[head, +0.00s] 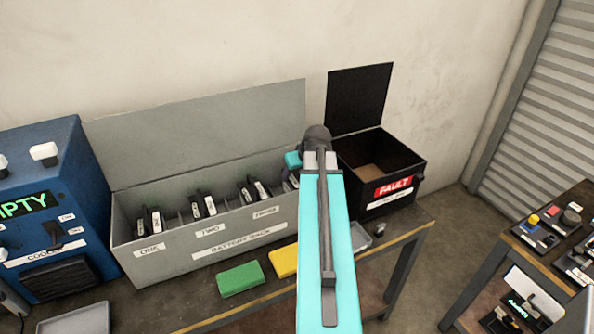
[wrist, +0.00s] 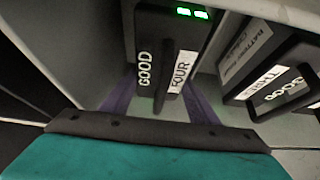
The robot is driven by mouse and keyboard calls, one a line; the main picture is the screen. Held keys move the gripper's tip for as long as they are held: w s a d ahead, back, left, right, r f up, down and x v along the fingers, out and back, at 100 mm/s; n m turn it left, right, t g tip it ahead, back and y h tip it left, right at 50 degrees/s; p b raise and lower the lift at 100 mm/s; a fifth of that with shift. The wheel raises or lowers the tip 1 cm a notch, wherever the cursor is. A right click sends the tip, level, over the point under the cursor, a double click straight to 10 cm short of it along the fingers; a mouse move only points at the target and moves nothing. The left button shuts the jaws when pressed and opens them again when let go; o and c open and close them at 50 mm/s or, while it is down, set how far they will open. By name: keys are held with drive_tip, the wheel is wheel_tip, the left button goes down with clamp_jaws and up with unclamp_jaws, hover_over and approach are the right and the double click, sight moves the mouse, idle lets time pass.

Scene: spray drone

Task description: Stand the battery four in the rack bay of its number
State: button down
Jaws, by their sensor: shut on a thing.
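Battery four (wrist: 148,45) is a dark block marked GOOD and FOUR, with green lights, in the wrist view. My gripper (wrist: 160,103) is shut on it, with its purple fingers on either side. In the head view my gripper (head: 291,178) is at the right end of the grey battery rack (head: 190,249), and my arm hides battery four and the bay there. Bay labels ONE, TWO and THREE show on the rack front. I cannot tell whether battery four touches the rack floor.
A battery marked THREE (wrist: 275,80) is close to the right of battery four in the wrist view. Several batteries stand in the other bays. A black FAULT box (head: 377,165) is right of the rack. Green (head: 240,279) and yellow (head: 284,262) blocks lie in front.

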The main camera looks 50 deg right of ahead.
drive_tip(key=shift+r, duration=0.1)
drive_tip(key=c, duration=0.7)
unclamp_jaws()
drive_tip(key=shift+s, duration=0.1)
drive_tip(key=shift+r, duration=0.1)
drive_tip(key=shift+b+v, duration=1.05)
drive_tip(key=shift+v, duration=4.8)
drive_tip(key=shift+s, duration=0.2)
